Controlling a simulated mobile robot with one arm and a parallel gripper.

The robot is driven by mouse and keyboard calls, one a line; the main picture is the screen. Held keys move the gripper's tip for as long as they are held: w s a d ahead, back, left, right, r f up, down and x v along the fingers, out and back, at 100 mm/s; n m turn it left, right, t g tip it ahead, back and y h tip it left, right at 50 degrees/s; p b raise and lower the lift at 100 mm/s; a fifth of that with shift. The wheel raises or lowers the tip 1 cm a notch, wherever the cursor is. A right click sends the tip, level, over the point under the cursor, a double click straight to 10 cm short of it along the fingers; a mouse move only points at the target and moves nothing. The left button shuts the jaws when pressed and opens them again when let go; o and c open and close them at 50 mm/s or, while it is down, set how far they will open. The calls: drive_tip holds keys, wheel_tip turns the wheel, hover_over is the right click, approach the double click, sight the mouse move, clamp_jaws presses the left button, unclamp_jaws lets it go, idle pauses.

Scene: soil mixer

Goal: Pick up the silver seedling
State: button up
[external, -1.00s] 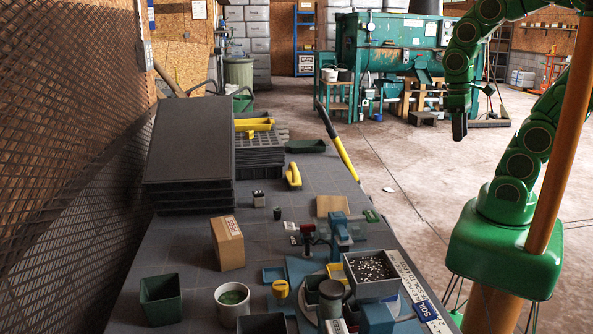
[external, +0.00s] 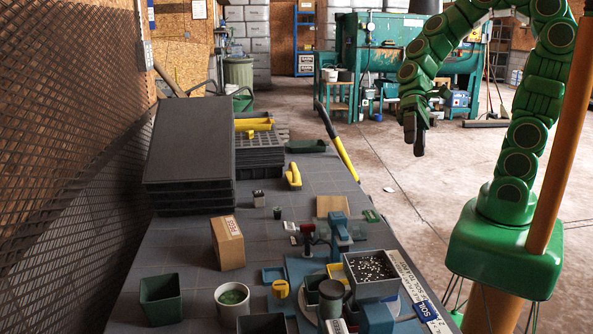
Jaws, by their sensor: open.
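I cannot clearly pick out a silver seedling. A small grey pot (external: 259,199) with something dark at its top stands near the middle of the table; it is too small to tell whether it is the seedling. A smaller dark pot (external: 277,213) stands just in front of it. My gripper (external: 415,149) points down, open and empty, in the air to the right of the table. It is well apart from both pots.
The grey table (external: 185,245) holds stacked black trays (external: 190,150), a cardboard box (external: 227,243), a yellow-handled tool (external: 293,176) and a blue stand (external: 340,230). A yellow shaft (external: 344,157) leans at the right edge. A grey bin (external: 373,288) stands in front.

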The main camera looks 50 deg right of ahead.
drive_tip(key=w+a+r+m+y, duration=0.2)
drive_tip(key=w+a+y, duration=0.1)
drive_tip(key=w+a, duration=0.25)
drive_tip(key=m+t+h, duration=0.4)
drive_tip(key=m+t, duration=1)
drive_tip(key=m, duration=1.2)
hover_over(273, 218)
drive_tip(key=s+d, duration=0.4)
drive_tip(key=s, duration=0.2)
wheel_tip(273, 218, down, 31)
drive_tip(key=shift+w+d+f, duration=0.1)
drive_tip(key=shift+f, duration=0.1)
drive_tip(key=shift+r+x, duration=0.15)
drive_tip(key=shift+x, duration=1.75)
drive_tip(key=shift+r+x, duration=0.15)
drive_tip(key=shift+x, duration=1.75)
drive_tip(key=shift+w, duration=0.15)
